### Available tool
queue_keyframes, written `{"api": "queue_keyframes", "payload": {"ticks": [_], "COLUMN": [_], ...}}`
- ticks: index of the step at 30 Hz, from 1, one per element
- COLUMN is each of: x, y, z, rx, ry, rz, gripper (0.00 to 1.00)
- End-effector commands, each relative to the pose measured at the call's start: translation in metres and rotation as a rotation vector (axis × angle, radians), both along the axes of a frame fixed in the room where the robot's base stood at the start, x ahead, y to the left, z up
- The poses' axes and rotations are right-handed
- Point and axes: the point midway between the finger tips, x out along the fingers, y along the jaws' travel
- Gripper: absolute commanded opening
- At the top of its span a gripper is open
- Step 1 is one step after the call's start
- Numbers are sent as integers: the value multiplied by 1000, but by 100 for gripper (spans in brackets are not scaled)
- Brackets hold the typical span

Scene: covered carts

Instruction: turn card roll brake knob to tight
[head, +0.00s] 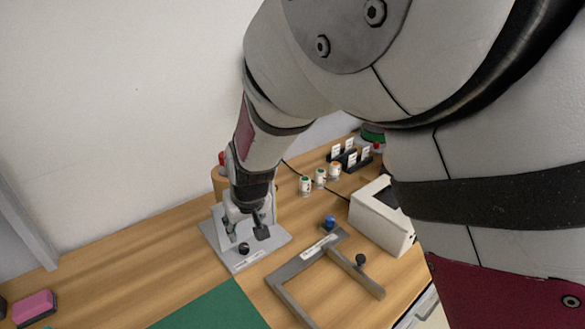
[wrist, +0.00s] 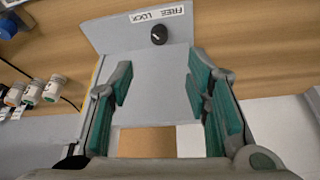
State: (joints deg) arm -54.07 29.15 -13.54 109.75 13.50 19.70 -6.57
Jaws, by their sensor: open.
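A grey plate (head: 277,238) lies on the wooden table with a small black knob (head: 243,249) near its front edge. The wrist view shows this knob (wrist: 159,34) beside a white label (wrist: 157,14) reading FREE and LOCK, upside down there. I cannot tell the knob's exact setting. A brown roll (head: 217,184) with a red top (head: 222,158) stands behind, partly hidden by my arm. My gripper (head: 247,230) points down above the plate, open and empty. In the wrist view its fingers (wrist: 159,88) are wide apart, with the knob beyond their tips, untouched.
A white box (head: 378,220), small jars (head: 320,177) and a card rack (head: 350,157) stand behind. A green mat (head: 212,309) lies in front.

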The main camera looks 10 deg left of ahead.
Motion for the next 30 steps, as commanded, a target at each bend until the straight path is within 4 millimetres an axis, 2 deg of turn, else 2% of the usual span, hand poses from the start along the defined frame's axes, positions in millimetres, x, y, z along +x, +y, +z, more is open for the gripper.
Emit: {"api": "queue_keyframes", "payload": {"ticks": [12, 18, 24, 30], "x": [24, 33, 37, 38], "y": [17, 24, 28, 29], "z": [-73, -102, -115, -117], "rx": [-3, -2, -1, 0], "ry": [3, 2, 2, 1], "rz": [-1, -2, -1, -1], "gripper": [44, 44, 44, 44]}}
